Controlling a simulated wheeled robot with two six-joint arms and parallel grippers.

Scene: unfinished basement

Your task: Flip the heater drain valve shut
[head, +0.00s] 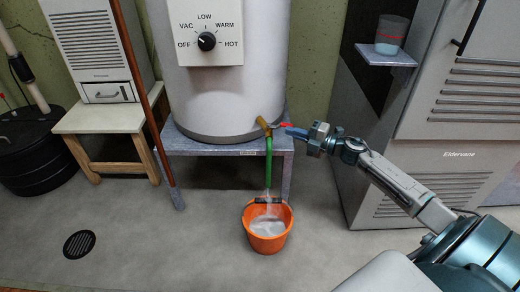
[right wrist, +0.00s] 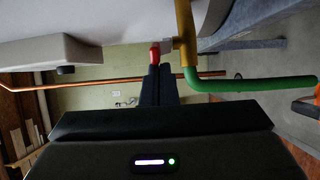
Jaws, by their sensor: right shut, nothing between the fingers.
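The white heater tank (head: 228,95) has a brass drain valve (head: 264,126) low on its front, with a red lever (head: 287,124) pointing right. A green hose (head: 268,158) hangs from the valve, and water runs from it into an orange bucket (head: 248,222). My right gripper (head: 290,131) is shut and empty, its fingertips at the red lever. In the right wrist view, the shut fingers (right wrist: 155,75) are right by the red lever end (right wrist: 154,56), beside the brass valve (right wrist: 184,35). I cannot tell whether they touch. My left gripper is out of view.
The tank stands on a grey metal stand (head: 220,148). A copper pipe (head: 145,85) runs down left of it, near a wooden stool (head: 100,119). A grey cabinet (head: 385,200) and a small shelf (head: 387,56) with a cup are at right. A floor drain (head: 79,244) lies front left.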

